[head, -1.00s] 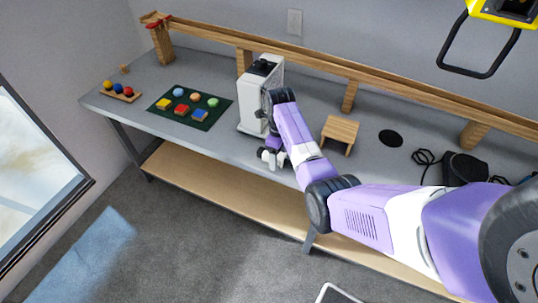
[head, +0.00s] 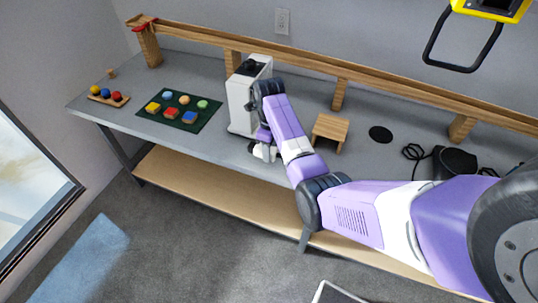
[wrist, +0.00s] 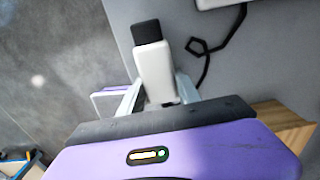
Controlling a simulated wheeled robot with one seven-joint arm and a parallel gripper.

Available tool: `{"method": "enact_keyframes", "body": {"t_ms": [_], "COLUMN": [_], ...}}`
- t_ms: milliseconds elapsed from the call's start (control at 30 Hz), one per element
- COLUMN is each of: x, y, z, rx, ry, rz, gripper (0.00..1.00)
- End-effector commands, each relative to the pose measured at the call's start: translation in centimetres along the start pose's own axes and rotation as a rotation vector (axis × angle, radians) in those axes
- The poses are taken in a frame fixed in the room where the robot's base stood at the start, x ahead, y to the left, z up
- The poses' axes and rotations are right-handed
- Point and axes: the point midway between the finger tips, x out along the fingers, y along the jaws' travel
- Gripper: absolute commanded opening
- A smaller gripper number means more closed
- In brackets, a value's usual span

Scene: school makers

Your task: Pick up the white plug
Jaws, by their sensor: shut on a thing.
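The white plug (wrist: 156,72) is a white block with a black end, in the middle of the wrist view. My gripper (wrist: 160,98) is shut on it, with one finger on each side and the black end pointing away from my palm. In the head view my gripper (head: 262,152) is low, by the front edge of the grey workbench, just in front of the tall white machine (head: 240,105). The plug is too small there to tell from the fingers.
The grey workbench (head: 85,97) carries a dark green mat (head: 150,113) with several coloured pieces at left. A small wooden stand (head: 331,128) is right of my arm. In the wrist view a black cord (wrist: 208,62) lies on the bench. A wooden rail (head: 300,58) runs along the back.

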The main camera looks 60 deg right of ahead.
Motion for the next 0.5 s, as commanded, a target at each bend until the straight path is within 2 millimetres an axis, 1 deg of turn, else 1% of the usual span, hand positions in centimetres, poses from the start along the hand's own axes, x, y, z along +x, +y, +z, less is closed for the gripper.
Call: {"method": "enact_keyframes", "body": {"t_ms": [100, 333, 400, 500], "x": [-3.0, -8.6, -10.6, -12.4], "y": [-0.1, -0.1, 0.0, 0.0], "z": [0.2, 0.2, 0.1, 0.1], "rx": [0.000, 0.000, 0.000, -0.001], "ry": [-0.005, -0.004, -0.002, 0.000], "rz": [-0.005, -0.005, 0.000, 0.000], "gripper": [0.00, 0.00, 0.00, 0.00]}}
